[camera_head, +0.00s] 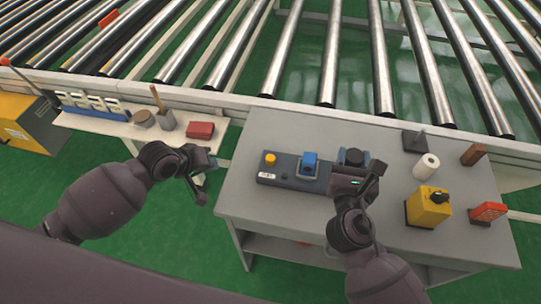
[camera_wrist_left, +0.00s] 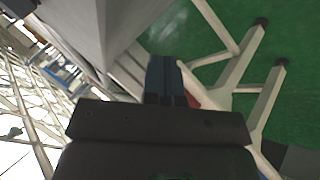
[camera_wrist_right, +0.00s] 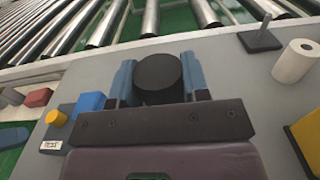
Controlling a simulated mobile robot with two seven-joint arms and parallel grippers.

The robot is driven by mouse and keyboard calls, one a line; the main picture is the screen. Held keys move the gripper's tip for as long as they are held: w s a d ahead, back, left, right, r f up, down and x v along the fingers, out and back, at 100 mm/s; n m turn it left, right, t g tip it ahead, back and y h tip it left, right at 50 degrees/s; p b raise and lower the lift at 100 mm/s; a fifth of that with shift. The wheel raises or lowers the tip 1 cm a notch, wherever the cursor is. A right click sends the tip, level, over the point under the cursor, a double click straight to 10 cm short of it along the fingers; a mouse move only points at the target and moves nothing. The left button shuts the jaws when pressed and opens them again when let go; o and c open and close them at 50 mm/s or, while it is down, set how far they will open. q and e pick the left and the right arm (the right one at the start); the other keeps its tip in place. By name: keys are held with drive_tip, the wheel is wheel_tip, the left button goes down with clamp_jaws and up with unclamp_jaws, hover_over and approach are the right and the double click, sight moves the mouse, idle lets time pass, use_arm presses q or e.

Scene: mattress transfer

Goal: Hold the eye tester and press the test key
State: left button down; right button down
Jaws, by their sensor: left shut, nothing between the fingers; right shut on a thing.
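The eye tester is a dark blue-grey box (camera_head: 279,176) lying on the grey table. It has a yellow round key (camera_head: 270,158) at its left end, a blue block (camera_head: 309,163) in the middle and a black round part (camera_head: 354,157) at its right end. In the right wrist view a label reading "TEST" (camera_wrist_right: 51,145) sits by the yellow key (camera_wrist_right: 56,118). My right gripper (camera_wrist_right: 158,80) is shut on the black round part, one finger on each side. My left gripper (camera_head: 201,189) is shut and empty, left of the table's edge; its fingers show together in the left wrist view (camera_wrist_left: 163,78).
On the table (camera_head: 290,220) to the right stand a white roll (camera_head: 426,166), a yellow box with a black knob (camera_head: 428,207), a red item (camera_head: 488,212) and a brown block (camera_head: 473,154). Roller conveyors (camera_head: 330,60) run behind. A side shelf (camera_head: 135,129) holds a red box (camera_head: 200,130).

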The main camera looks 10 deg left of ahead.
use_arm(q)
drive_tip(key=shift+g, duration=0.5)
drive_tip(key=w+d+r, duration=0.1)
drive_tip(key=d+r, duration=0.1)
drive_tip(key=r, duration=0.1)
drive_tip(key=w+d+r, duration=0.1)
drive_tip(key=d+r, duration=0.1)
drive_tip(key=shift+w+r, duration=0.1)
drive_tip(key=shift+w, duration=0.25)
drive_tip(key=d+r+n, duration=0.1)
drive_tip(key=d, duration=0.1)
drive_tip(key=d+r+n, duration=0.2)
drive_tip(key=d, duration=0.1)
drive_tip(key=d+r+n, duration=0.2)
drive_tip(key=shift+s+d+r+t, duration=0.1)
drive_tip(key=shift+s+d+t, duration=0.05)
drive_tip(key=shift+d+t, duration=0.2)
drive_tip(key=d+r+n, duration=0.3)
drive_tip(key=r+n, duration=0.1)
drive_tip(key=n, duration=0.1)
wheel_tip(320, 180, up, 5)
drive_tip(key=n+t, duration=0.2)
drive_tip(key=n, duration=0.5)
hover_over(272, 160)
drive_tip(key=shift+a+y, duration=0.1)
drive_tip(key=shift+y, duration=0.2)
drive_tip(key=shift+f, duration=0.1)
drive_tip(key=shift+f, duration=4.4)
